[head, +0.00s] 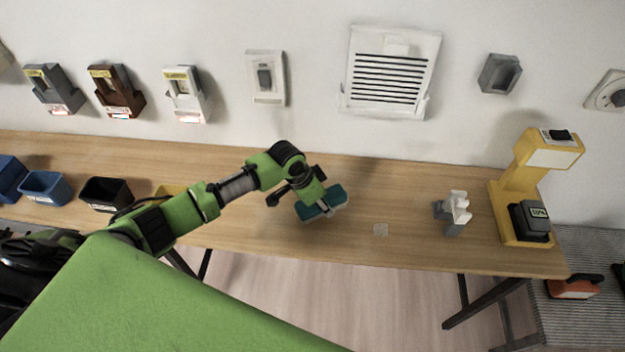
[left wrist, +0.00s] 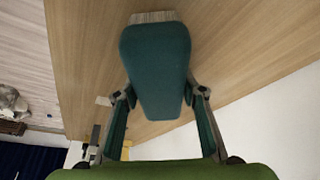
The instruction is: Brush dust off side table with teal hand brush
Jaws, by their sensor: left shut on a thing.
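The teal hand brush (head: 335,196) is held over the middle of the wooden side table (head: 240,238). My left gripper (head: 312,199) is shut on it. In the left wrist view the brush's broad teal back (left wrist: 155,60) lies between the two fingers of my left gripper (left wrist: 160,95), with pale bristles (left wrist: 152,17) showing at its far end. I cannot tell whether the bristles touch the table. My right gripper is out of view.
A grey-white bracket-like object (head: 455,212) and a yellow stand with a black block (head: 515,205) stand at the table's right. Blue and black bins (head: 106,194) sit at the left, partly near my arm. Wall devices and a white vent (head: 390,73) hang behind.

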